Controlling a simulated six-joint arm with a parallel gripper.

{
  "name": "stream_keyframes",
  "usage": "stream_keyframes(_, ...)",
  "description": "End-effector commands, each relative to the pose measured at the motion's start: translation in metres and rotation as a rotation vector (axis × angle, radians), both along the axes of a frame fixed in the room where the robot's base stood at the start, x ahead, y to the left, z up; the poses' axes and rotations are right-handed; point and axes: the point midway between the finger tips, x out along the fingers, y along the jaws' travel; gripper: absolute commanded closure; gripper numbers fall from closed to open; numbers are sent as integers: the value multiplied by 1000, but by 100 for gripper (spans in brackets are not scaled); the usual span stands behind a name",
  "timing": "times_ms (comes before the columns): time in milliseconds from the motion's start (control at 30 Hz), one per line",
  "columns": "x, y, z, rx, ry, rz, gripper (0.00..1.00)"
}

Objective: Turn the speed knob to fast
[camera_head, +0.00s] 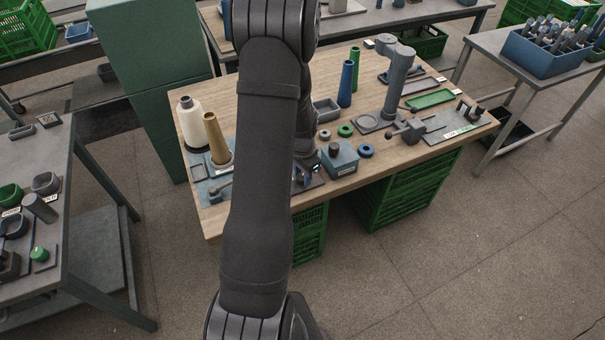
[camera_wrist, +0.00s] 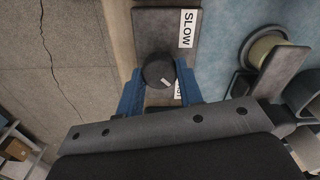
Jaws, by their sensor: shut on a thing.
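The speed knob (camera_wrist: 157,70) is a round black knob with a short white mark, on a dark grey plate (camera_wrist: 153,28) in the wrist view. Its mark sits at the lower right of its top, toward a partly hidden white label (camera_wrist: 178,91). A white SLOW label (camera_wrist: 188,29) is on the plate's upper right. My gripper (camera_wrist: 159,84) has its blue fingers on both sides of the knob and is shut on it. In the head view, my gripper (camera_head: 303,177) is low over the table's front edge, and my arm hides much of the knob.
The floor lies beyond the table edge.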

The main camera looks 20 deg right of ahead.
Motion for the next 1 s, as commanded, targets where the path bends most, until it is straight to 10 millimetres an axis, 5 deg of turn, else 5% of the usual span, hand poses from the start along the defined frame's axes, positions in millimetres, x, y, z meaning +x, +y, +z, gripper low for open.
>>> stream_keyframes(400, 0, 0, 0, -1, -1, -7, 89)
stream_keyframes(433, 0, 0, 0, -1, -1, -7, 61)
stream_keyframes(533, 0, 0, 0, -1, -1, -6, 45)
stream_keyframes(1000, 1, -1, 17, -2, -4, -5, 45)
